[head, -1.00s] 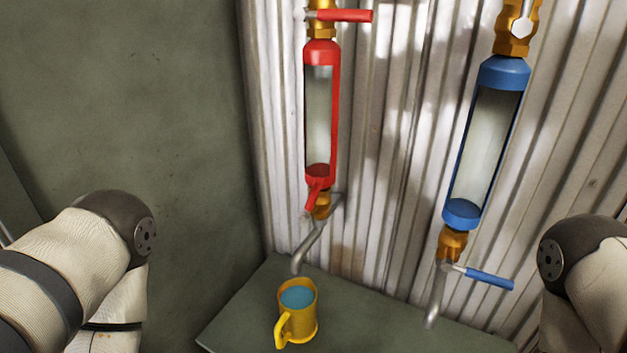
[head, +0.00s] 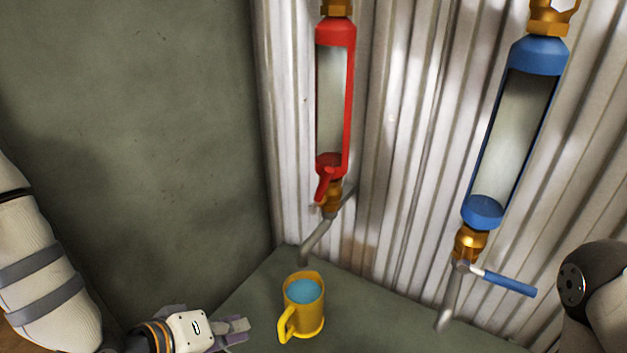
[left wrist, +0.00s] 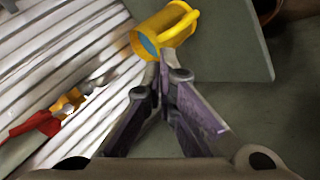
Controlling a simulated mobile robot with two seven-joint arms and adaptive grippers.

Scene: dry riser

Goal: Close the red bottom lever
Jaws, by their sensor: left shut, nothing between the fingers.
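The red bottom lever (head: 324,186) sits at the foot of the red-framed sight tube (head: 348,95), above a brass valve and a grey spout. It points up and slightly left, roughly along the pipe. In the left wrist view the red lever (left wrist: 32,124) shows at the left edge. My left gripper (head: 245,325) is low in the head view, left of the yellow mug and below the lever, apart from both. Its fingers (left wrist: 163,65) are shut and empty. My right gripper is out of the picture; only part of my right arm shows.
A yellow mug (head: 313,318) with blue liquid stands on the green ledge (head: 380,318) below the red spout; it also shows in the left wrist view (left wrist: 152,27). A blue-framed tube (head: 485,211) with a blue lever (head: 510,284) is at right. Corrugated metal stands behind.

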